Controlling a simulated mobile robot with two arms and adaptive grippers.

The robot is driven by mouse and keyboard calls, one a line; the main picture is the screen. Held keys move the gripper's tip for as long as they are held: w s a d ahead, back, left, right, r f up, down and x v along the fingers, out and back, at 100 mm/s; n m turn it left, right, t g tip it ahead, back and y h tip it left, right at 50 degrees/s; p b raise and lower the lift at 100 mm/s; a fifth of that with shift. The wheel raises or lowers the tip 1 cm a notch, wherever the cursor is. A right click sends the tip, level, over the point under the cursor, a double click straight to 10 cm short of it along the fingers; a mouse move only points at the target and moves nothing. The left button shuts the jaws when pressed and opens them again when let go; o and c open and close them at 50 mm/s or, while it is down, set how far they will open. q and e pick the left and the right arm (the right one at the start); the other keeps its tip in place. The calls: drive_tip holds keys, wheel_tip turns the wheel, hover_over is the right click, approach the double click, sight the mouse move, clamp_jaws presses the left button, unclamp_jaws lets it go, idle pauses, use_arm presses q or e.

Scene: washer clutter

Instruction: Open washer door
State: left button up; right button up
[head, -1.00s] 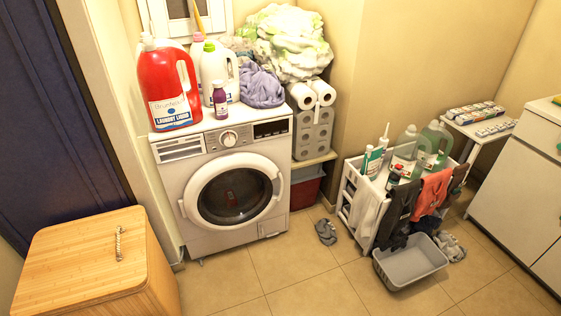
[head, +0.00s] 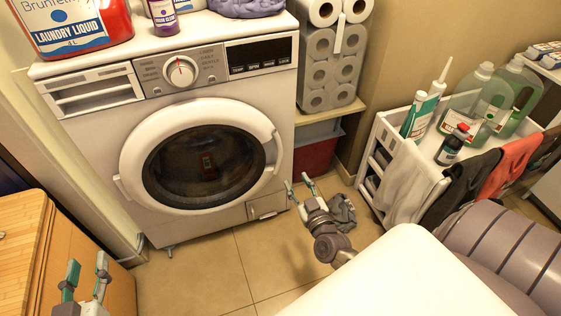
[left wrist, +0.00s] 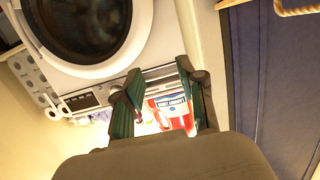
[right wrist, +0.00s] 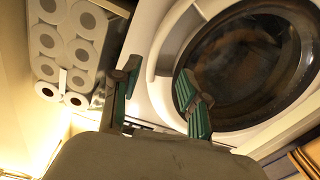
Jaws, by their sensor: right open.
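The washer (head: 85,125) is a white front-loader, and its round door (head: 130,165) with white ring and dark glass looks shut. A handle-like recess (right wrist: 160,55) shows on the ring's edge in the right wrist view. My right gripper (head: 298,184) is open and empty, in front of the washer, right of and below the door, apart from it. In the right wrist view its fingers (right wrist: 157,95) stand before the door ring. My left gripper (head: 86,268) is open and empty at the bottom left, by the wooden box. In the left wrist view its fingers (left wrist: 160,100) are spread.
Red (head: 70,22) and purple (head: 162,14) bottles stand on the washer. A wooden box (head: 90,270) is at left. A white cart (head: 375,195) with bottles and cloths is at right. Grey shoes (head: 342,212) lie on the floor near my right gripper.

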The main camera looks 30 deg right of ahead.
drive_tip(key=b, duration=0.2)
approach(281, 151)
drive_tip(key=x, duration=0.4)
drive_tip(key=shift+w, duration=0.15)
drive_tip(key=b+x, duration=0.1)
drive_tip(key=x, duration=0.4)
drive_tip(key=shift+b, duration=0.4)
use_arm(q)
drive_tip(key=s+r+t+h, duration=0.4)
drive_tip(key=r+t, duration=0.7)
drive_tip(key=r, duration=0.4)
drive_tip(key=shift+s+d+r, duration=0.3)
drive_tip(key=shift+s+d, duration=0.15)
drive_tip(key=shift+s, duration=0.15)
use_arm(e)
drive_tip(key=shift+w, duration=0.25)
clamp_jaws()
